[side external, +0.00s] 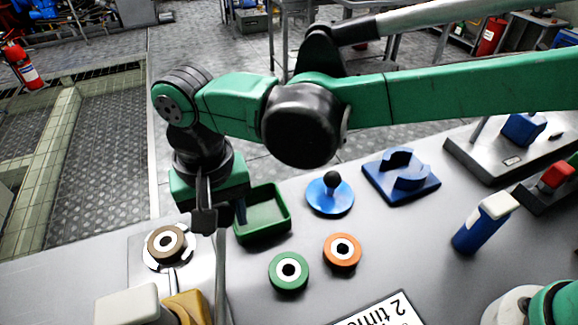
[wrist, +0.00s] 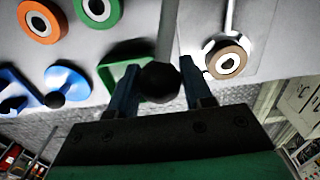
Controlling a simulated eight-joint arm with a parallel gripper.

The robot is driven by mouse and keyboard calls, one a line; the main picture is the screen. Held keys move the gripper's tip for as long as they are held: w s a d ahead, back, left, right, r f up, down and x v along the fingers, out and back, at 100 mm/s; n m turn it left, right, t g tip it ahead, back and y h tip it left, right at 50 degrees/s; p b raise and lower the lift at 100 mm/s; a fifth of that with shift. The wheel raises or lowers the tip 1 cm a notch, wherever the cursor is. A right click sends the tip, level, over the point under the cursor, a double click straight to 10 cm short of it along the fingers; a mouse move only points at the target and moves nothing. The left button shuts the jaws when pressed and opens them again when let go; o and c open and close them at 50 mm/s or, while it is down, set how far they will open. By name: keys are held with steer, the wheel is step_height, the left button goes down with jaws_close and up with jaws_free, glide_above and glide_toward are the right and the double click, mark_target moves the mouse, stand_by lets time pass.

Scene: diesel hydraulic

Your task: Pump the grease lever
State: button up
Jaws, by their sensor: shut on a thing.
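The grease lever (side external: 220,275) is a grey rod rising from the front edge of the side view. Its black ball knob (wrist: 160,82) shows in the wrist view between the two fingers. My gripper (side external: 222,213) is shut on the top of the lever, and the wrist view also shows my gripper (wrist: 161,88) with a finger on each side of the knob. The lower end of the lever is out of view.
Left of the lever is a brown ring (side external: 166,244) on a plate. A green tray (side external: 263,217) stands close behind my gripper. Green (side external: 289,272) and orange (side external: 342,252) rings and a blue knobbed disc (side external: 330,195) lie to the right. A yellow block (side external: 188,307) is beside the lever.

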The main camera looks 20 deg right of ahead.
steer(key=shift+w+f, duration=0.45)
steer(key=shift+f, duration=0.4)
